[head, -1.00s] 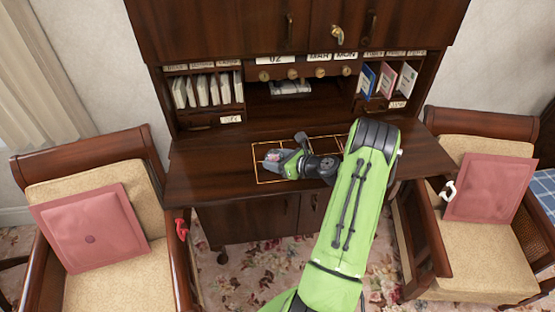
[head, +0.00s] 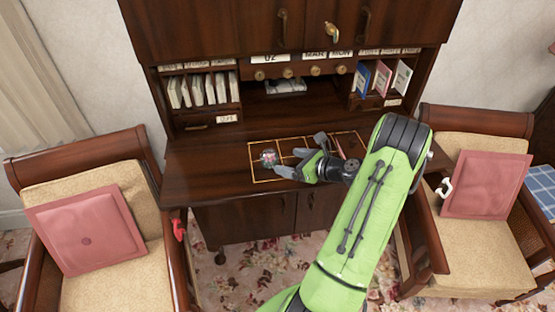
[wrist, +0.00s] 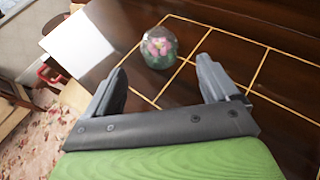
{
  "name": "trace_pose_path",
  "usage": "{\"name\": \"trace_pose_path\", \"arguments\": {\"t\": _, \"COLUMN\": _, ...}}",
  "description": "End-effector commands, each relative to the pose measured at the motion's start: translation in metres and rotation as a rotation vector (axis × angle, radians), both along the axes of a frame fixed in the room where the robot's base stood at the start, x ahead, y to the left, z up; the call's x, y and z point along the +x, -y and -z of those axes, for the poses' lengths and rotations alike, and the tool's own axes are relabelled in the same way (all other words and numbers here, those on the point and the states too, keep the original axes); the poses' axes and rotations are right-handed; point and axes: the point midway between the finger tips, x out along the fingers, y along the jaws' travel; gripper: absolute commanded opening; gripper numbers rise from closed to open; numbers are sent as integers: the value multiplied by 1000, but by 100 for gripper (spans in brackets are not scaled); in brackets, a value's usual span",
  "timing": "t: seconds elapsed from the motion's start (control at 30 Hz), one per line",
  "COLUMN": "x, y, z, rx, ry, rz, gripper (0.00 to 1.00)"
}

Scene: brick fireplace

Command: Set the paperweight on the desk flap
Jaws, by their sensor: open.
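The paperweight (head: 268,158), a small clear glass dome with a pink flower inside, stands upright on the desk flap (head: 210,172). It is in the left part of the gold-lined grid. In the wrist view the paperweight (wrist: 159,47) is beyond the fingertips, within the gold lines and apart from both fingers. My gripper (head: 302,157) is open and empty, just right of the paperweight and low over the flap. The wrist view shows my gripper (wrist: 159,78) with its fingers spread wide.
Pigeonholes with white booklets (head: 203,90) and coloured booklets (head: 382,80) stand behind the flap. Armchairs with pink cushions (head: 88,227) flank the desk. A reddish stick-like item (head: 338,145) lies right of my gripper. The flap's left side is clear.

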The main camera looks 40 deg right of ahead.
Motion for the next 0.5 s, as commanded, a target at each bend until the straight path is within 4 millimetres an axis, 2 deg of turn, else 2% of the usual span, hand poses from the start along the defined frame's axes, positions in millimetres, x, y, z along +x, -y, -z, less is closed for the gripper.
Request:
{"name": "trace_pose_path", "arguments": {"t": 0.03, "x": -12, "y": 2, "z": -4, "rx": -1, "ry": -1, "rz": 4, "gripper": 87}}
{"name": "trace_pose_path", "arguments": {"t": 0.13, "x": -28, "y": 4, "z": -11, "rx": 0, "ry": 0, "rz": 3, "gripper": 87}}
{"name": "trace_pose_path", "arguments": {"t": 0.23, "x": -36, "y": 5, "z": -15, "rx": -2, "ry": -1, "rz": -1, "gripper": 87}}
{"name": "trace_pose_path", "arguments": {"t": 0.3, "x": -34, "y": -2, "z": -20, "rx": -35, "ry": -11, "rz": -35, "gripper": 87}}
{"name": "trace_pose_path", "arguments": {"t": 0.37, "x": -23, "y": -19, "z": -29, "rx": -121, "ry": -37, "rz": -121, "gripper": 87}}
{"name": "trace_pose_path", "arguments": {"t": 0.47, "x": -1, "y": -72, "z": -52, "rx": -392, "ry": -102, "rz": -384, "gripper": 87}}
{"name": "trace_pose_path", "arguments": {"t": 0.5, "x": 5, "y": -98, "z": -63, "rx": -522, "ry": -126, "rz": -513, "gripper": 87}}
